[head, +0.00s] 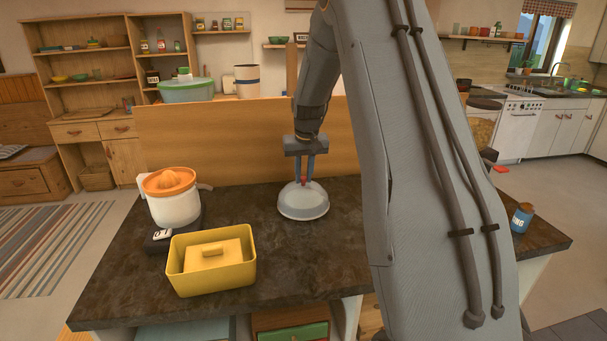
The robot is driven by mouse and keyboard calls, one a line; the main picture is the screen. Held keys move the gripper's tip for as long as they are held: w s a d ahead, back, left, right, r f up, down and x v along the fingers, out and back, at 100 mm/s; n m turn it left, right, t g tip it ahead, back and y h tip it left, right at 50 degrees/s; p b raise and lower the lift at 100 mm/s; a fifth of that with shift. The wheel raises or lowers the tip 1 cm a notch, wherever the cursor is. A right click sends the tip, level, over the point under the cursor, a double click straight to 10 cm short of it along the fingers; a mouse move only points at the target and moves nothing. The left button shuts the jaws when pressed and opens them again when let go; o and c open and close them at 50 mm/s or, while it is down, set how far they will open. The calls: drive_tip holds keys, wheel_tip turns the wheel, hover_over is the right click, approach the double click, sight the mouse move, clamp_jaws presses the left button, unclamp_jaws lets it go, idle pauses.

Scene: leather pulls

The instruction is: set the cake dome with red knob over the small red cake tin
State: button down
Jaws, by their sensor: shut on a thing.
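The cake dome (303,203) is a pale, translucent, rounded cover with a red knob (304,181) on top. It is upright at the middle of the dark countertop in the head view. My gripper (304,178) points straight down and is shut on the red knob. I cannot tell whether the dome's rim touches the counter or hangs just above it. I see no small red cake tin; it may be under the dome or behind my arm, which hides much of the counter's right half.
A yellow box with a lidded block inside (212,277) stands at the counter's front left. Behind it is a citrus juicer (172,197) on a dark base. A wooden panel (220,142) rises along the back. A blue jar (521,218) stands at the right. Bare counter (275,255) lies before the dome.

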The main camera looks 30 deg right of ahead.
drive_tip(key=shift+s+f, duration=0.1)
drive_tip(key=shift+f, duration=0.25)
idle(0.3)
drive_tip(key=c, duration=1.5)
unclamp_jaws()
drive_tip(key=shift+r+p, duration=1.85)
drive_tip(key=shift+r, duration=1.7)
